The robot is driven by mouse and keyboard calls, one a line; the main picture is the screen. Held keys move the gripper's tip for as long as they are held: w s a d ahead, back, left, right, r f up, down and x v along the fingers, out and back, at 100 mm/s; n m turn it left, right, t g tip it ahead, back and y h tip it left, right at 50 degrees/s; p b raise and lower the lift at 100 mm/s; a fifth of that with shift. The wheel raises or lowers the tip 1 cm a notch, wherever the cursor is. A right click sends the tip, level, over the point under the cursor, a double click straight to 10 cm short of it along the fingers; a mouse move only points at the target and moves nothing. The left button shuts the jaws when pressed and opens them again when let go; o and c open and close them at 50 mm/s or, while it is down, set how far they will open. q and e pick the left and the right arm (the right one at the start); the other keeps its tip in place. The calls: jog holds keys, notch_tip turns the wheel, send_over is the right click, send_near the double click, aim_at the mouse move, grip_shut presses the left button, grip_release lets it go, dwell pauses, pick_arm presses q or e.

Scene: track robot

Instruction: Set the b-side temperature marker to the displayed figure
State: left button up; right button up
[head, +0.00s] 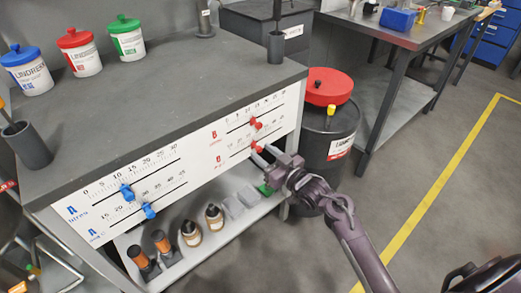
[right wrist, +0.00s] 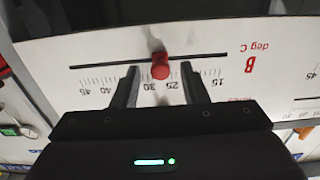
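The b-side temperature marker is a red knob (right wrist: 160,66) on a slot in the white panel (right wrist: 100,50), above an inverted "B deg C" scale in the right wrist view. It sits between the 25 and 30 labels. It is also the lower red knob (head: 256,147) in the head view. My right gripper (head: 264,153) is at the panel, fingers open. In the right wrist view the fingers (right wrist: 160,78) stand either side of the knob, with gaps on both sides. My left gripper is not in view. I cannot make out a displayed figure.
An upper red marker (head: 256,124) sits close above. Two blue markers (head: 127,192) (head: 148,211) are on the left scales. Bottles and blocks stand on the shelf (head: 210,245) below. A black drum (head: 328,140) with a red lid stands right of the bench (head: 150,100).

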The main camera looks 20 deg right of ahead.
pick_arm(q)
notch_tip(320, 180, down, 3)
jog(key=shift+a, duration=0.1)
pick_arm(e)
jog(key=v, duration=0.5)
jog(key=shift+s+d, duration=0.1)
jog(key=shift+s, duration=0.2)
